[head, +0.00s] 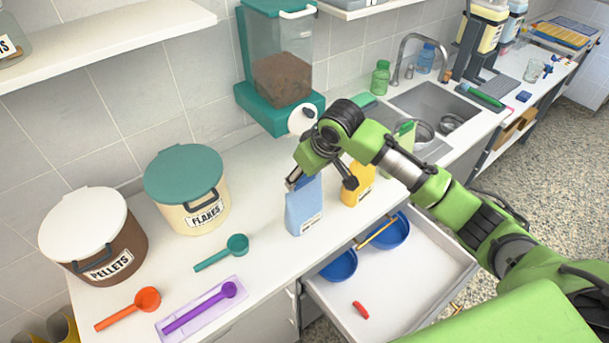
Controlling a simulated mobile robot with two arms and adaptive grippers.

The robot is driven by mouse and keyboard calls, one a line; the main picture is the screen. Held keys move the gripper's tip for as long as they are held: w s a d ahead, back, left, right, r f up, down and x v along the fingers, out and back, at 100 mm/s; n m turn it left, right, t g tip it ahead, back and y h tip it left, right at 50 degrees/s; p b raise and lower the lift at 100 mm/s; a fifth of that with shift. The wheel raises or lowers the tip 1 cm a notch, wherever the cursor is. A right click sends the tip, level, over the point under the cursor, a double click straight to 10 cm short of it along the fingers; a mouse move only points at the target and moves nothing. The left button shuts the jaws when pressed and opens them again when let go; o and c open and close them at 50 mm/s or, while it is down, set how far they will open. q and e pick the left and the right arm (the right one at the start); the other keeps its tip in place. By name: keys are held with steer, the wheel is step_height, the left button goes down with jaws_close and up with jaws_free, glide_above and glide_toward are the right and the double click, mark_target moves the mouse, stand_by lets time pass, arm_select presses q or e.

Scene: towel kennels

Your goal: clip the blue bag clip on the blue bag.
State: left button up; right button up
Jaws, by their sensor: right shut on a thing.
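The blue bag (304,210) stands upright on the counter, between the teal scoop and a yellow bag. My right gripper (320,181) reaches in from the right and is at the top of the blue bag. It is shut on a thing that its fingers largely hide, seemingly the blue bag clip. I cannot tell whether the clip is around the bag's top or only beside it. My left gripper is not in view.
A yellow bag (358,184) stands close to the right of the blue bag. An open drawer (425,262) in front holds blue bowls (339,265) and a red clip (360,310). Flakes (187,190) and pellets (94,235) tubs and scoops (222,252) occupy the left counter. A teal dispenser (282,70) stands behind.

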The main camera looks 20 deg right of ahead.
steer(key=shift+o, duration=0.2)
steer(key=shift+s+f+g, duration=0.15)
steer(key=shift+s+f, duration=0.2)
steer(key=shift+f, duration=0.2)
steer(key=shift+s+f+g, duration=0.15)
steer(key=shift+s+f, duration=0.15)
steer(key=shift+f, duration=0.25)
steer(key=o, duration=0.9)
steer(key=shift+w+d+f, duration=0.1)
steer(key=shift+w+f, duration=0.15)
steer(key=shift+w, duration=0.3)
steer(key=shift+r, duration=0.15)
steer(key=shift+s+r, duration=0.1)
steer(key=shift+s, duration=0.05)
steer(key=o, duration=0.8)
steer(key=shift+w, duration=0.25)
steer(key=shift+r, duration=0.1)
steer(key=shift+r, duration=0.1)
